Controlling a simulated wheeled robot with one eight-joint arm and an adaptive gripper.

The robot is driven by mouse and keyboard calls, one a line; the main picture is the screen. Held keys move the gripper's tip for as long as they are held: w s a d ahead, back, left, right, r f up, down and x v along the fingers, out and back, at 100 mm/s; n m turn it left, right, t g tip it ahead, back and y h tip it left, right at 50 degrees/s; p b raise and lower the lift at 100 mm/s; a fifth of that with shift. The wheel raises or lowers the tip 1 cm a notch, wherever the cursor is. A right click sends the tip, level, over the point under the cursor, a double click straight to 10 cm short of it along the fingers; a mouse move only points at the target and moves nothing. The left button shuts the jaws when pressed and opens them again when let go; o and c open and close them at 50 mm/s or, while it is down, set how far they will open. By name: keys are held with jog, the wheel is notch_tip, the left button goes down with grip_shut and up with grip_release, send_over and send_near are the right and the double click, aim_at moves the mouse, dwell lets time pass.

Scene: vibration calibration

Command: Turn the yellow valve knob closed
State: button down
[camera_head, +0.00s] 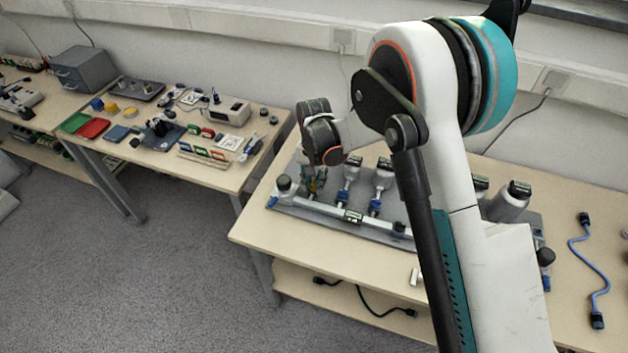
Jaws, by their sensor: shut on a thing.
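The yellow valve knob (312,186) shows only as a small yellow patch at the left end of the grey calibration board (322,214) on the near table. My gripper (312,178) points down over it from the end of my arm and is shut on it. The fingers are small and partly hidden, so the knob's exact angle cannot be told. Other valves with blue parts (376,206) stand to the right along a white pipe (318,209). My arm hides part of the board's right side.
A blue cable (589,262) lies at the far right. A second table (190,168) at left holds small trays and instruments. Black cables (375,306) lie on the lower shelf.

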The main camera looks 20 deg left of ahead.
jog(key=shift+n, duration=0.5)
jog(key=n, duration=0.3)
jog(key=shift+d+n+b, duration=0.1)
jog(key=shift+n+b, duration=0.25)
jog(key=shift+n, duration=0.05)
jog(key=n, duration=0.4)
jog(key=shift+n, duration=0.3)
jog(key=n+b, duration=0.1)
jog(key=n, duration=0.3)
jog(key=shift+w+d, duration=0.1)
jog(key=shift+w, duration=0.05)
jog(key=shift+n, duration=2.2)
jog(key=c, duration=1.3)
grip_release()
jog(key=shift+c, duration=0.2)
